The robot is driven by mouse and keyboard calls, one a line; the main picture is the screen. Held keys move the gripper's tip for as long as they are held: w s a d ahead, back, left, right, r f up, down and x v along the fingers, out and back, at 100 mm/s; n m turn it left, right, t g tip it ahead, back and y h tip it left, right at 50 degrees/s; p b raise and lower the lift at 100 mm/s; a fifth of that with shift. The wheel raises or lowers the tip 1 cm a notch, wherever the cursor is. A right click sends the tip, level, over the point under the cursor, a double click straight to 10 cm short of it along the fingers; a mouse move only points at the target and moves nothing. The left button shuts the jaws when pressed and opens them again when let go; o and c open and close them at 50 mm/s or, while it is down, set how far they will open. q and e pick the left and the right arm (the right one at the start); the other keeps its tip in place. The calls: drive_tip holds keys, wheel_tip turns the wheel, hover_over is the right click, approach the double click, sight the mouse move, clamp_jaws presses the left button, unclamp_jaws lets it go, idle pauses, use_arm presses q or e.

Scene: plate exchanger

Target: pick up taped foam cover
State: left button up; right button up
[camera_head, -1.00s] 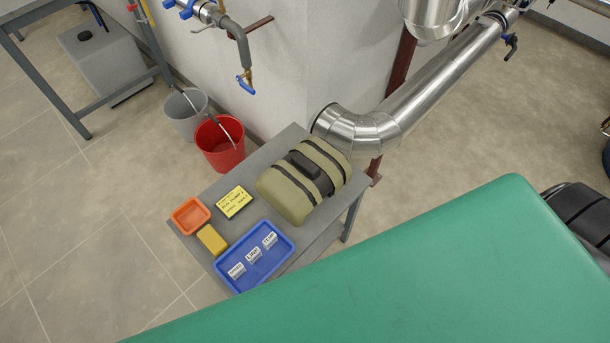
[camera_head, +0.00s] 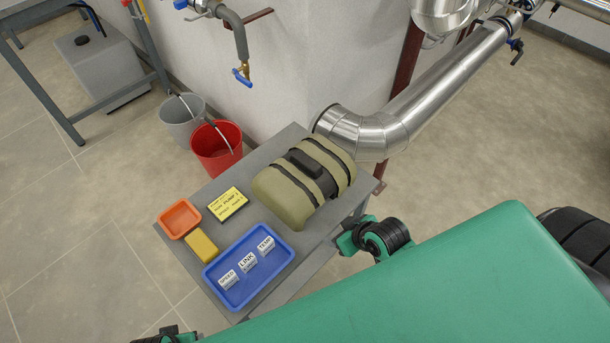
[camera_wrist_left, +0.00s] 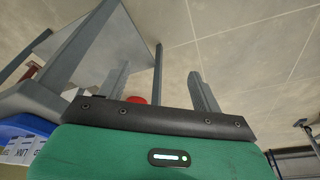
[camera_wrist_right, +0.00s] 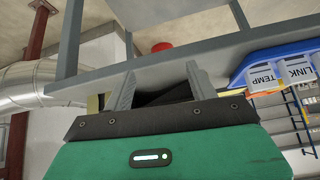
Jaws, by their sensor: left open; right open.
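The taped foam cover (camera_head: 287,198) is a rounded olive pad with dark bands and a black raised piece on top. It rests on the grey table (camera_head: 215,185), toward its right end. My right gripper (camera_head: 352,236) is beside the table's right edge, apart from the cover; in the right wrist view its fingers (camera_wrist_right: 161,82) are spread, with the table edge just beyond. My left gripper (camera_head: 166,334) shows only partly at the bottom edge of the head view. In the left wrist view its fingers (camera_wrist_left: 160,82) are spread and empty, near the table's legs.
A blue tray (camera_head: 232,303) with several labelled pieces, a yellow block (camera_head: 202,247), an orange bin (camera_head: 179,219) and a yellow sign (camera_head: 227,204) share the table. Red (camera_head: 216,150) and grey (camera_head: 181,118) buckets stand behind. A silver pipe (camera_head: 420,97) runs behind the cover.

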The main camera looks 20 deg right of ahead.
sight(309, 161)
drive_tip(key=w+d+r+n+t+y+b, duration=0.1)
drive_tip(key=w+d+r+t+y+b, duration=0.15)
drive_tip(key=w+r+t, duration=0.6)
drive_tip(key=w+a+g, duration=0.1)
drive_tip(key=w, duration=0.3)
drive_tip(key=w+a+g, duration=0.1)
drive_tip(key=w, duration=0.3)
drive_tip(key=w+a+f+g, duration=0.1)
drive_tip(key=w+a, duration=0.1)
drive_tip(key=w, duration=0.2)
drive_tip(key=shift+w, duration=0.1)
use_arm(q)
drive_tip(key=shift+s+d+f, duration=0.2)
drive_tip(key=shift+d+f, duration=0.1)
drive_tip(key=shift+f, duration=0.2)
drive_tip(key=shift+s+d+f, duration=0.15)
drive_tip(key=shift+d+f, duration=0.1)
drive_tip(key=shift+f, duration=0.25)
use_arm(e)
drive_tip(key=shift+y, duration=0.25)
drive_tip(key=shift+c, duration=1.3)
use_arm(q)
drive_tip(key=shift+s+f, duration=0.1)
use_arm(e)
drive_tip(key=shift+r, duration=0.1)
clamp_jaws()
